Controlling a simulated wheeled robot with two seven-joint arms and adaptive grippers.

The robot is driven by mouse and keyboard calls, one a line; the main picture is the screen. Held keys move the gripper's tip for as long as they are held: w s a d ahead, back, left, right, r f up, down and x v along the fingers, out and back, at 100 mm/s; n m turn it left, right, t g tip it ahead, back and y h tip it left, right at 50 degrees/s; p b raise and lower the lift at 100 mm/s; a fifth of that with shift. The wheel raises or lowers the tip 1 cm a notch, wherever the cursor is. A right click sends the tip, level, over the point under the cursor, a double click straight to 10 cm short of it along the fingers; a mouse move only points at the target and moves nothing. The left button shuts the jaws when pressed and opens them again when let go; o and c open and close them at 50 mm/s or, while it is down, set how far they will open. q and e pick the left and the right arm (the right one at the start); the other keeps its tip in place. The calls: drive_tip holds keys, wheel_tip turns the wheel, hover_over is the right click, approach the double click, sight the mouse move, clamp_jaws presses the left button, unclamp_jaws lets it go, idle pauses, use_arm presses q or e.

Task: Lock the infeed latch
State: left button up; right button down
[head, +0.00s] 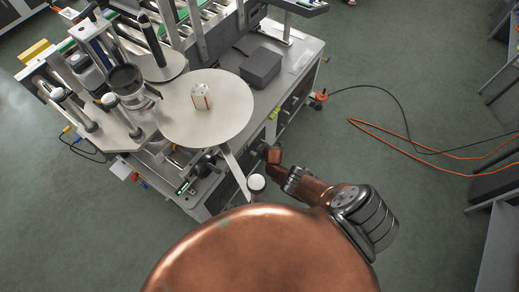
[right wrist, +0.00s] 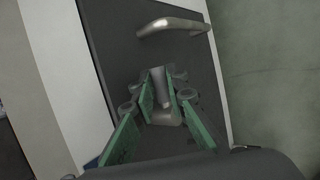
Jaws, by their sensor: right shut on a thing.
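The infeed latch (right wrist: 166,116) is a small grey metal lever with a thicker base on a dark panel, in the right wrist view. My right gripper (right wrist: 159,88), with green-padded fingers, is shut on the latch's lever, one finger on each side. The lever runs roughly up and down in this view; the fingers hide part of it. In the head view my copper right arm reaches to the machine's near right side, where the latch itself cannot be made out. My left gripper is not in view.
A curved metal handle (right wrist: 172,26) sits on the same panel above the latch. In the head view a round plate (head: 228,120) carries a small white container (head: 201,96), and a grey box (head: 260,68) stands behind it. An orange cable (head: 400,140) lies on the floor at right.

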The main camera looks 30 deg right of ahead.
drive_tip(key=c, duration=2.2)
unclamp_jaws()
drive_tip(key=shift+a+f, duration=0.1)
drive_tip(key=shift+a, duration=0.05)
drive_tip(key=shift+s, duration=0.1)
